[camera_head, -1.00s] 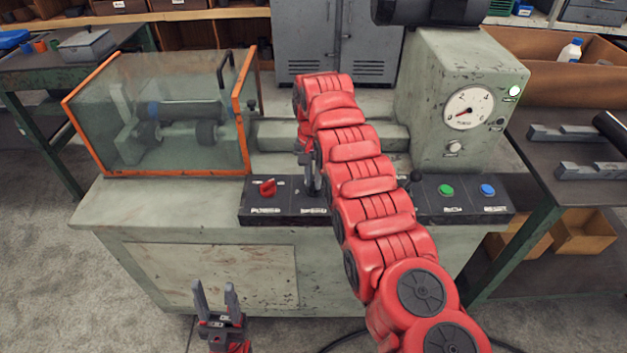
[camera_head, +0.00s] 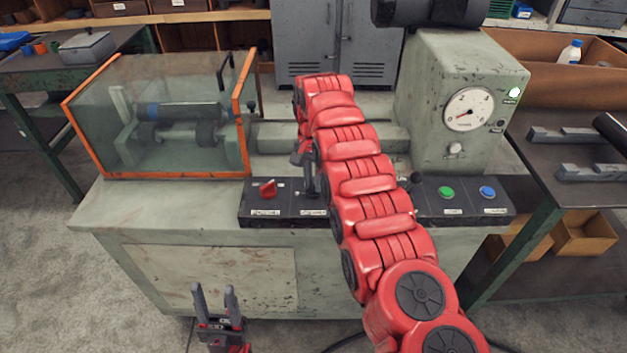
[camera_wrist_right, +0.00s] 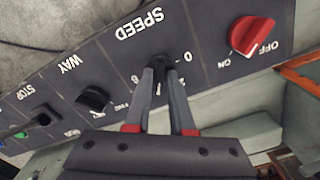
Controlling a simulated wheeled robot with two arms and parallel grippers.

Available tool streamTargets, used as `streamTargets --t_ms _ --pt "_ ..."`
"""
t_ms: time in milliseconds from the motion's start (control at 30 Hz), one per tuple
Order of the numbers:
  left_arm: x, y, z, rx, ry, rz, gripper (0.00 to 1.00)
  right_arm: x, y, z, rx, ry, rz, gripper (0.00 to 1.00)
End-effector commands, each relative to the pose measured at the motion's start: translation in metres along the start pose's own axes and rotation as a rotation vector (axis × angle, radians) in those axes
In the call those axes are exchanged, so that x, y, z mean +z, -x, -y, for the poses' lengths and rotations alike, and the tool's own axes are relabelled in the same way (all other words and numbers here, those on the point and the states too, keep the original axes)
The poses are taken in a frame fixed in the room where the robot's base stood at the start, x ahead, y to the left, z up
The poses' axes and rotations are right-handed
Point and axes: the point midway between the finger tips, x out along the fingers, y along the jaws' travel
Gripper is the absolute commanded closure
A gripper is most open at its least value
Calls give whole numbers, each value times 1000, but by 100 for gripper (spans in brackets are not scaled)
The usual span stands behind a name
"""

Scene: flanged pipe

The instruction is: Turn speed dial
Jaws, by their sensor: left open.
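The black speed dial (camera_wrist_right: 163,66), under the word SPEED, is on the dark control panel (camera_head: 281,214) of the grey machine. In the right wrist view the two fingers of my right gripper (camera_wrist_right: 162,74) reach down to the dial, one on each side, and close on it. A white mark shows between the fingers; the dial's exact setting is unclear. In the head view my red right arm and gripper (camera_head: 308,183) cover most of the dial. My left gripper (camera_head: 215,298) is open and empty in front of the machine, low in the head view.
A red power switch (camera_head: 268,188) sits beside the speed dial, and a black WAY knob (camera_wrist_right: 93,98) on its other side. Green (camera_head: 446,193) and blue (camera_head: 487,193) buttons are at the panel's right. A gauge (camera_head: 468,109) and an orange-framed guard (camera_head: 247,100) stand behind.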

Motion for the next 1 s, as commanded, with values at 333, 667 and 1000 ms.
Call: streamTargets --t_ms 333,667,1000 --pt "0 0 0 0 0 0 50 0 0 0 0 0 0 55" --pt "-1 -8 0 0 0 0 50 -1 22 0 -3 0 -1 55" --pt "-12 -71 4 0 0 0 50 -1 92 0 -2 0 -2 55"
